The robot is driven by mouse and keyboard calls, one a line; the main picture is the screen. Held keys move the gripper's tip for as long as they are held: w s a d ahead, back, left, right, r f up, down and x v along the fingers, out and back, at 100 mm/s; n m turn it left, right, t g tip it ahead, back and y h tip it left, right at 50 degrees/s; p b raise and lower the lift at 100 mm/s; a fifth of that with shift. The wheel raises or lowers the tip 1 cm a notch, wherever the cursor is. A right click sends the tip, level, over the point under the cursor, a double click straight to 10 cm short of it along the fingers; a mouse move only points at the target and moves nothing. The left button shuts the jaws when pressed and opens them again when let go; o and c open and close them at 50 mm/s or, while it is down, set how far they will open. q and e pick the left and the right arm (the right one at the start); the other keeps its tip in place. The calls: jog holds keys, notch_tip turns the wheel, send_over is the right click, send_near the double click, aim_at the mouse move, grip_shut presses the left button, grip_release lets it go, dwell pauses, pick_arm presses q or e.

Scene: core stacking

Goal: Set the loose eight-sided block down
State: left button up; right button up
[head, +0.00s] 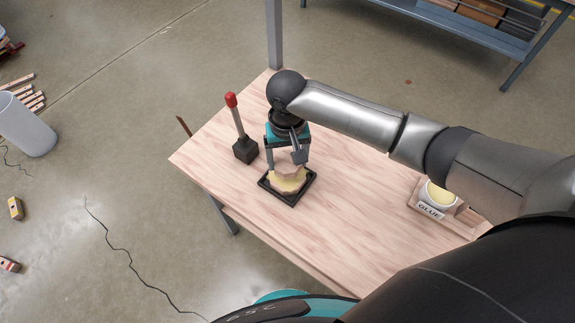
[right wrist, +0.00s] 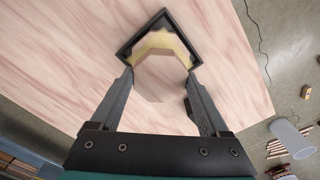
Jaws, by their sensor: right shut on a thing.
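My right gripper (head: 285,160) points down over the wooden table (head: 345,215). It is shut on a pale wooden eight-sided block (head: 287,168); the block also shows between the fingers in the right wrist view (right wrist: 163,80). Directly below is a yellowish-topped piece (head: 288,185), lying in a square black tray (head: 292,203). In the right wrist view the held block covers much of this yellow surface (right wrist: 165,42) and the near part of the tray (right wrist: 128,50). I cannot tell whether the held block touches the yellow surface. My left gripper is not in view.
A red-tipped stick stands in a black block (head: 245,150) just left of the tray. A glue holder (head: 430,209) with a pale yellow round top stands at the table's right. The table's front middle is bare. A grey bin (head: 28,130) stands on the floor.

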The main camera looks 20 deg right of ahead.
aim_at(288, 161)
notch_tip(288, 161, down, 3)
jog(key=shift+r+b, duration=0.1)
jog(key=shift+b, duration=0.25)
jog(key=o, duration=1.2)
jog(key=shift+f, duration=0.2)
jog(key=shift+o, duration=0.2)
notch_tip(288, 161, up, 12)
jog(key=p, duration=0.3)
jog(key=shift+r, duration=0.2)
